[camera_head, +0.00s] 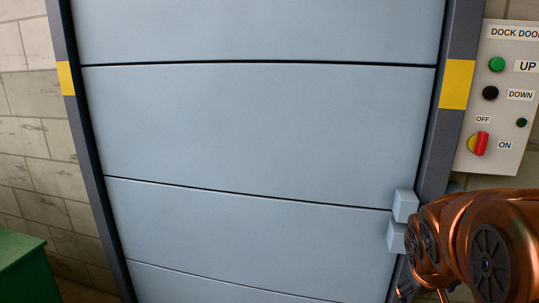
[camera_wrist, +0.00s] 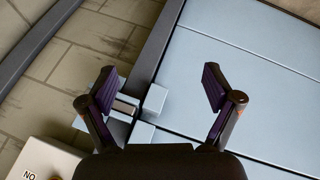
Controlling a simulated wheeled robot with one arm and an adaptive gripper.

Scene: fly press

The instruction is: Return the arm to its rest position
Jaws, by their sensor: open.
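My gripper (camera_wrist: 162,86) shows in the wrist view with its two dark fingers spread wide and nothing between the pads. Its left finger overlaps the light blue latch blocks (camera_wrist: 155,100) at the door's edge in the picture; I cannot tell whether it touches them. My copper-coloured arm (camera_head: 470,240) reaches in at the lower right of the head view, in front of the door frame. The gripper itself is mostly hidden or cut off there. The pale blue dock door (camera_head: 250,130) fills the middle of the head view, its panels in place.
The dock door control box (camera_head: 502,150) hangs on the right wall just above my arm, with its red and yellow switch (camera_head: 479,144). The latch blocks (camera_head: 405,204) sit close beside my arm. A green box (camera_head: 22,265) stands at the lower left.

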